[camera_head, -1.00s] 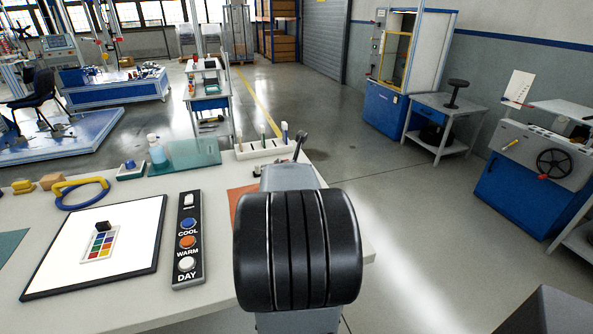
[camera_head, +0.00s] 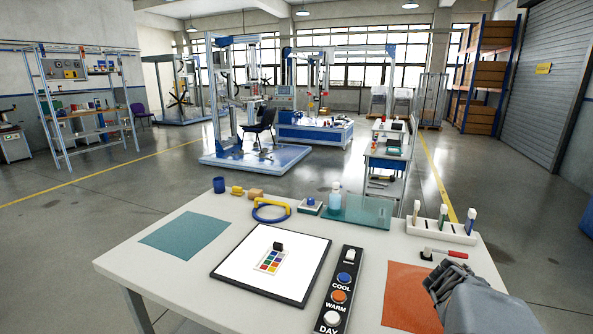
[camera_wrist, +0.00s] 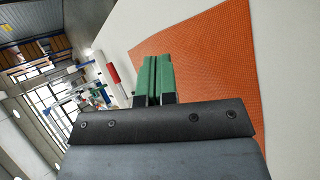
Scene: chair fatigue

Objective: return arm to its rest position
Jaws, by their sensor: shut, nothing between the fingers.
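My gripper (camera_wrist: 154,78) shows in the wrist view with its two green-faced fingers together and nothing between them. It points over the worktable, with an orange mat (camera_wrist: 195,50) beyond and to the right of it. In the head view, part of my arm fills the lower right corner, over the right part of the orange mat (camera_head: 405,296). The fingertips cannot be made out clearly there.
The pale table (camera_head: 200,280) holds a teal mat (camera_head: 185,234), a white board (camera_head: 240,262), a button strip (camera_head: 343,275), a blue ring (camera_head: 271,218), a clear bottle (camera_head: 335,197) and a white rack (camera_head: 442,231). A red-handled tool (camera_head: 443,253) lies near my arm.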

